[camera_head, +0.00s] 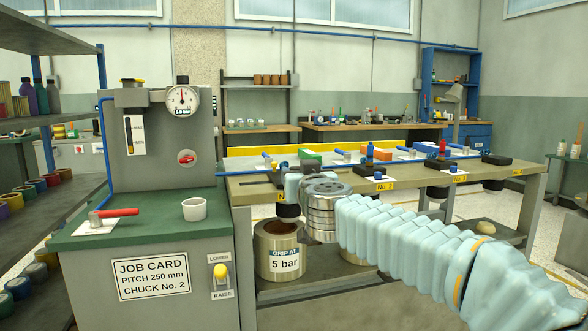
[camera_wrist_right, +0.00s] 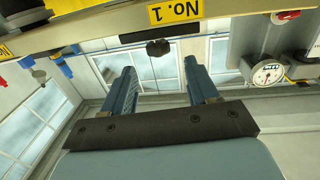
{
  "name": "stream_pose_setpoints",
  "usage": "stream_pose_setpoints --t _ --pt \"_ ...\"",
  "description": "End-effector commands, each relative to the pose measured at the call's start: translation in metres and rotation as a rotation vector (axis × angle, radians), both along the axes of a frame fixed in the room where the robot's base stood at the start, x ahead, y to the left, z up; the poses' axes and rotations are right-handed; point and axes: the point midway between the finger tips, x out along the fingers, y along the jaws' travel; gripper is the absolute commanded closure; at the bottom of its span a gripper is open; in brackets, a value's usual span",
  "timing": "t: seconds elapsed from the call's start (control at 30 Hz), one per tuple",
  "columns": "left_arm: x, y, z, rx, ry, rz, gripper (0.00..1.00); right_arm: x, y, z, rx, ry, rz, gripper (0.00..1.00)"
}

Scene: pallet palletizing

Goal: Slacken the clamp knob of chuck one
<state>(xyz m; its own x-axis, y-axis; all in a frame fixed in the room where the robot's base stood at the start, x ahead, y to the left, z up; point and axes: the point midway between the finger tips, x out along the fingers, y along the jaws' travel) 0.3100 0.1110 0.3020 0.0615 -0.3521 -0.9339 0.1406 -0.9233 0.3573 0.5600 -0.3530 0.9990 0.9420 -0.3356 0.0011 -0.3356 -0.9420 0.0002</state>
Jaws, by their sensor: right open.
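In the right wrist view, a small black knob (camera_wrist_right: 158,47) shows just beyond my open right gripper (camera_wrist_right: 160,66), lined up with the gap between its two blue fingers and apart from them. A yellow "No. 1" label (camera_wrist_right: 175,11) is upside down above the knob on a beam. In the head view, my right arm in a pale blue sleeve reaches in from the right to the bench's left end, and its wrist hides most of chuck one. A black cylinder (camera_head: 288,211) hangs below the bench edge there. My left gripper is out of view.
A "5 bar" can (camera_head: 281,250) stands below the wrist. At left, a green-topped cabinet (camera_head: 140,232) bears a gauge (camera_head: 182,100), a white cup (camera_head: 194,209) and a job card reading "CHUCK No. 2" (camera_head: 151,276).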

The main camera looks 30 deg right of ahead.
Motion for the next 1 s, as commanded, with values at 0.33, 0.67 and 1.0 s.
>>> stream_pose_setpoints --t 0.33,0.67,1.0 --pt "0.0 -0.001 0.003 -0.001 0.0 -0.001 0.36 0.068 -0.025 -0.001 0.004 0.002 0.001 0.41" --pt "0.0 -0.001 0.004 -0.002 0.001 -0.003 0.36 0.083 -0.03 -0.001 0.001 0.001 0.0 0.41" --pt "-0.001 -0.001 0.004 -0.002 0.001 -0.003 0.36 0.082 -0.03 -0.001 0.002 0.002 0.0 0.72"
